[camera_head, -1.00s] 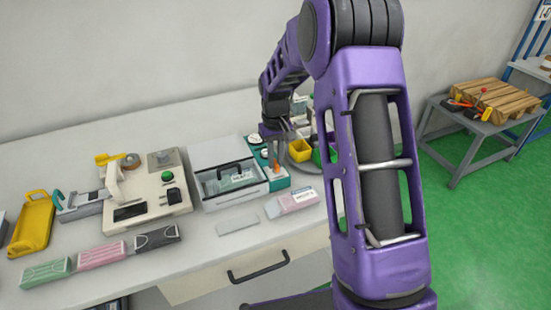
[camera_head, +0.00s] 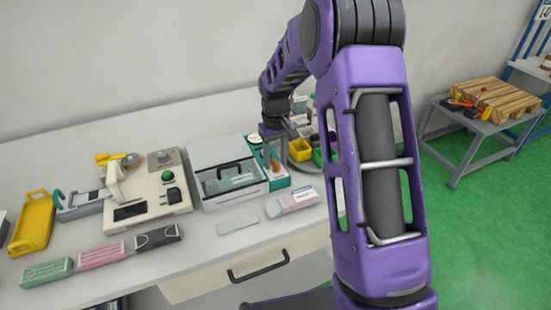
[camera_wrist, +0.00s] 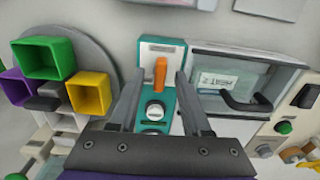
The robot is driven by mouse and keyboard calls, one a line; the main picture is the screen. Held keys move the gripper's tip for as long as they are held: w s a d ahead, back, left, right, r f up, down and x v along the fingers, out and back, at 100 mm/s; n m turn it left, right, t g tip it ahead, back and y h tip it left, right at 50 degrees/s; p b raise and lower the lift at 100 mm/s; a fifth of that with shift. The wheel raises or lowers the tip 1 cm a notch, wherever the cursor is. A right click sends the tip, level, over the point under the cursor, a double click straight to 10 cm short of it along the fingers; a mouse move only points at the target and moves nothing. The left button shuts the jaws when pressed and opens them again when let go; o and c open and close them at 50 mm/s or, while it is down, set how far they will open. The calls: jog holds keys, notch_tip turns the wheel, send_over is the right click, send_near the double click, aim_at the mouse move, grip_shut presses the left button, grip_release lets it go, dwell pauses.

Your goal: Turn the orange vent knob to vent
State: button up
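The orange vent knob (camera_wrist: 160,74) is an upright-looking bar handle on a narrow teal-and-white panel (camera_wrist: 164,50) in the wrist view. It also shows small in the head view (camera_head: 275,167). My gripper (camera_wrist: 159,80) is open, with one finger on each side of the knob. Small gaps show between the fingers and the knob. I cannot tell how far the fingertips are above the panel. Below the knob in the wrist view is a round white dial (camera_wrist: 155,111). The knob's setting marks are too small to read.
A grey box with a clear window and dark handle (camera_head: 229,180) stands beside the panel. A round tray (camera_wrist: 97,58) with coloured bins lies on the other side. A beige sealing machine (camera_head: 146,202) and several mask packs (camera_head: 102,252) stand left.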

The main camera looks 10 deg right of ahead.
aim_at(275, 162)
notch_tip(275, 162, up, 17)
jog(key=shift+r+p, duration=0.2)
jog(key=shift+p, duration=0.25)
dwell(0.4)
